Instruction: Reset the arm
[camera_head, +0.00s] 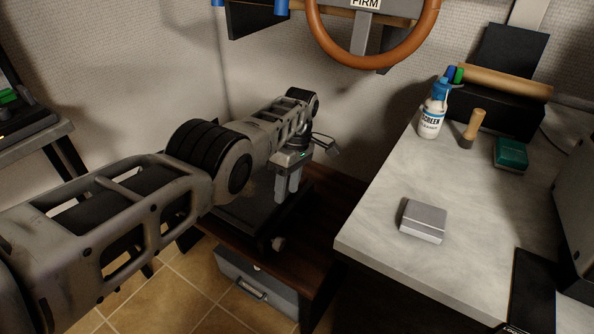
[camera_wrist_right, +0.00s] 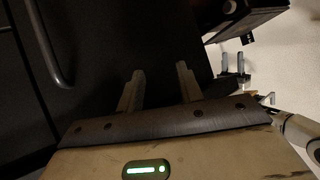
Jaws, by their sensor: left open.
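My left arm reaches in from the left in the head view. Its left gripper (camera_head: 288,188) points down over the dark wooden stand below the steering wheel, with its two pale fingers apart and nothing seen between them. My right gripper (camera_wrist_right: 160,88) shows in the right wrist view, its two fingers well apart and empty in front of a dark surface. My right arm is not seen in the head view. A pair of small grey fingers at the upper right of the wrist view looks like my left gripper (camera_wrist_right: 233,64).
A grey counter (camera_head: 385,200) at the right holds a silver box (camera_head: 423,221), a screen cleaner bottle (camera_head: 433,112), a wooden-handled brush (camera_head: 473,128) and a green block (camera_head: 510,155). The orange steering wheel (camera_head: 375,67) is at the top. A grey drawer box (camera_head: 258,287) stands on the tiled floor.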

